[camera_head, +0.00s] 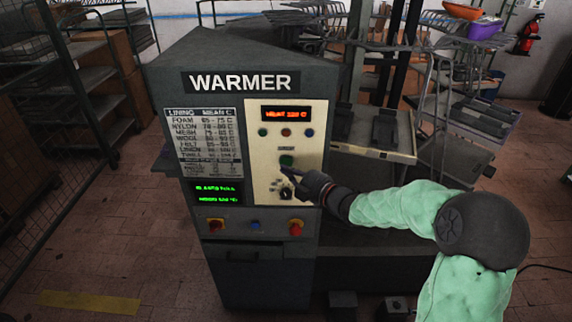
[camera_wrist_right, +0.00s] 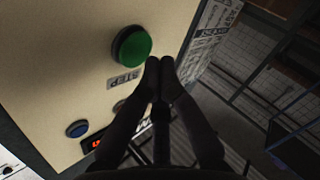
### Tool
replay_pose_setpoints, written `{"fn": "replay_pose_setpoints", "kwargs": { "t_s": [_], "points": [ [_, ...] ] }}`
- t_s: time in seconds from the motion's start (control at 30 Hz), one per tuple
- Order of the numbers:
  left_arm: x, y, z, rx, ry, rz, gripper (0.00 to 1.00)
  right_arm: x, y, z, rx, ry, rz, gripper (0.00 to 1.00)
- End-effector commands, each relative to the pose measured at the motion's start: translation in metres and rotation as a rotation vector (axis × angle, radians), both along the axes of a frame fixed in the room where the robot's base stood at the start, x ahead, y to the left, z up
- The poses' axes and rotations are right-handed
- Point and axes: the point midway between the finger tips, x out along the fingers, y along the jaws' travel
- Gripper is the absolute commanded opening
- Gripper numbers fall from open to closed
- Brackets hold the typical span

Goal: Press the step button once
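The grey machine marked WARMER (camera_head: 240,52) has a cream control panel (camera_head: 262,170). The round green step button (camera_head: 287,161) sits in a dark ring on this panel. In the right wrist view the green button (camera_wrist_right: 132,46) is large, with a STEP label (camera_wrist_right: 124,78) beside it. My right gripper (camera_head: 285,171) is at the panel, just below the button in the head view. In the right wrist view its two fingertips (camera_wrist_right: 160,64) are together, with nothing between them, beside the button. I cannot tell whether they touch the panel. My left gripper is not in view.
A dark knob (camera_head: 287,193) is close below my fingertips. A red display (camera_head: 287,114) and three small round buttons are above. Racks stand at right; a wire cage (camera_head: 40,150) is at left.

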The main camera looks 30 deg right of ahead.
Motion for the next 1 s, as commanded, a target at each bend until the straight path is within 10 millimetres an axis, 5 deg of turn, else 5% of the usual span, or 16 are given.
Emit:
{"fn": "replay_pose_setpoints", "kwargs": {
  "t_s": [0.27, 1.0],
  "points": [
    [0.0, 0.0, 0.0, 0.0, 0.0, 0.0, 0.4, -0.001, 0.001, 0.0, 0.0, 0.001, 0.001, 0.0],
    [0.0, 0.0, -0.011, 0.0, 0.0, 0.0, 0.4, -0.043, 0.027, -0.001, 0.001, 0.002, 0.001, 0.0]
  ]
}}
